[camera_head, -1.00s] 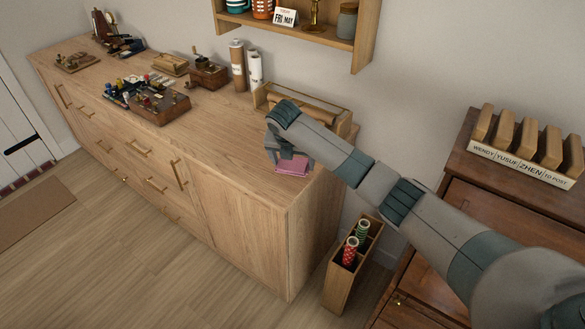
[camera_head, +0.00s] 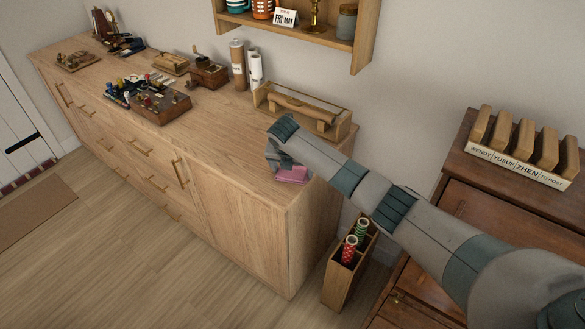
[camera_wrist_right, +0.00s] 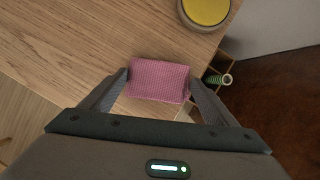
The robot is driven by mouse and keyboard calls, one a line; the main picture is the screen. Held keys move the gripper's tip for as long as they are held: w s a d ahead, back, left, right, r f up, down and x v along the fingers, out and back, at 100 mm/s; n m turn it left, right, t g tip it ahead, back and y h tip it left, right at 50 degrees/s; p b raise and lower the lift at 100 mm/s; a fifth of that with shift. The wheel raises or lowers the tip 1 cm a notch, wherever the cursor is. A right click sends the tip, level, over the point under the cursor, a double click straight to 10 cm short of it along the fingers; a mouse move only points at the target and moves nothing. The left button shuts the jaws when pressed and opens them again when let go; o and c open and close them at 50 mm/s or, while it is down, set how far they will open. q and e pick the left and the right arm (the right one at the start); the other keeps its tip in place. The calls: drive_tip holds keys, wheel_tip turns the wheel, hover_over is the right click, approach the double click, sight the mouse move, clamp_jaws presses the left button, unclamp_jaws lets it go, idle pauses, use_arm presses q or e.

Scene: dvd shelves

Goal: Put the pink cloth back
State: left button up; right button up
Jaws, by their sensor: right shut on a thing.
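The pink cloth (camera_head: 293,174) is a small folded, ribbed pad at the near right end of the long wooden cabinet's top (camera_head: 225,125). My right gripper (camera_head: 284,170) is over it from above and partly hides it in the head view. In the right wrist view the cloth (camera_wrist_right: 159,80) lies between the two fingers of my right gripper (camera_wrist_right: 160,82), which is shut on its two sides. I cannot tell whether the cloth touches the top or is just above it. My left gripper is not in view.
A wooden tray with a roller (camera_head: 305,112) stands behind my right forearm. A round yellow-topped thing (camera_wrist_right: 206,9) is near the cloth in the wrist view. A wooden bin with rolls (camera_head: 345,270) stands beside the cabinet. A wall shelf (camera_head: 360,40) hangs above.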

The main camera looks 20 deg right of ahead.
drive_tip(key=shift+f, duration=0.15)
drive_tip(key=o, duration=1.1)
drive_tip(key=b+v, duration=0.2)
drive_tip(key=v, duration=1)
drive_tip(key=shift+w, duration=0.1)
